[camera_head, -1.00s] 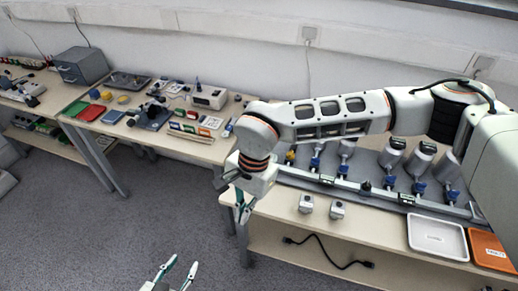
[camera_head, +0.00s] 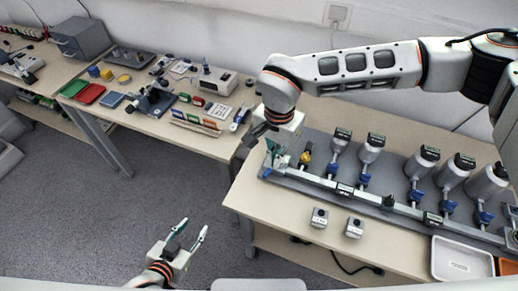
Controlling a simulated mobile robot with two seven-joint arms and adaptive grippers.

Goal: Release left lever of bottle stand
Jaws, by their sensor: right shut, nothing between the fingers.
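The bottle stand (camera_head: 398,208) lies on the right table, a long grey base with a rail. Several grey bottles, such as the leftmost one (camera_head: 339,144), stand tilted along it with blue clamps. My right gripper (camera_head: 273,160) is shut and empty, pointing down at the stand's left end, beside a yellow-topped part (camera_head: 306,157). The left lever cannot be made out clearly there; the gripper partly hides that end, and I cannot tell whether they touch. My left gripper (camera_head: 190,232) is open and empty, low over the floor, away from the tables.
Two small grey blocks (camera_head: 320,217) sit in front of the stand. A white tray (camera_head: 462,258) and an orange tray (camera_head: 508,266) are at the table's right front. The back table (camera_head: 150,122) holds tools and boxes. Grey floor (camera_head: 70,220) is free at the left.

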